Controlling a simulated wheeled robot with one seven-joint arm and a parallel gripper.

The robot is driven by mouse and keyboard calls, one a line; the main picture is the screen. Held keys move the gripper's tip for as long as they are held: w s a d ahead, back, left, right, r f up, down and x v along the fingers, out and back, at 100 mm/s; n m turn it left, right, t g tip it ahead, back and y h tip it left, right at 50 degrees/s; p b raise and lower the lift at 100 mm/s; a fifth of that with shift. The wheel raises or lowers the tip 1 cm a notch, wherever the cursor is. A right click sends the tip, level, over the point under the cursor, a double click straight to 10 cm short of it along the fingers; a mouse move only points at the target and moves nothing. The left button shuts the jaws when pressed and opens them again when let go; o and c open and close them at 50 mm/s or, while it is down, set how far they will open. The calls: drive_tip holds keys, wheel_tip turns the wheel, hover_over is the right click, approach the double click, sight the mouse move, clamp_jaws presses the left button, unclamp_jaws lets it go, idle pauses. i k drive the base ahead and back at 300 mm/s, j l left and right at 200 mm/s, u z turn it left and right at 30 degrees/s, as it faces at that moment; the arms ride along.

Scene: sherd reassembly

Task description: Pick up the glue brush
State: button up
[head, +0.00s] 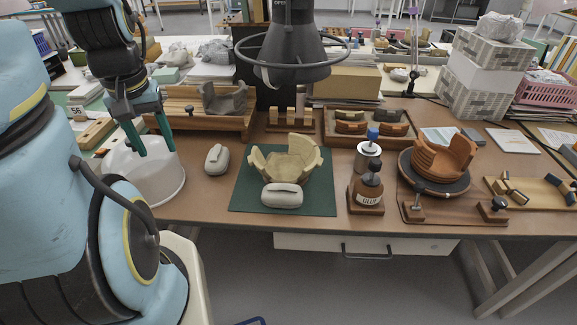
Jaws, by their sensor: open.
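What looks like the glue brush (373,134) stands upright on the table, right of the green mat. Only its blue handle end shows, above a small pale metal pot (369,160); its lower part is hidden. A dark glue bottle (369,189) labelled GLUE stands in a wooden block just in front of the pot. My gripper (156,152) is at the left of the head view, pointing down with its teal fingers apart and nothing between them. It is over or in front of a translucent white tub, far left of the brush.
A green mat (236,199) holds a partly rebuilt pale bowl (285,160) and a grey-white bag. Another bag (217,158) lies left of it. An orange pot (443,160) sits on a round stand at right. Wooden racks line the back. A dark ringed lamp (291,50) hangs above.

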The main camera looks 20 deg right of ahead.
sight(370, 179)
drive_tip(key=k+l+u, duration=0.15)
drive_tip(key=l, duration=0.3)
drive_tip(key=k+l+u, duration=0.15)
drive_tip(key=l, duration=0.25)
drive_tip(key=k+l+u, duration=0.15)
drive_tip(key=k+l, duration=0.15)
drive_tip(key=k+l+u, duration=0.15)
drive_tip(key=l, duration=0.35)
drive_tip(key=k, duration=0.1)
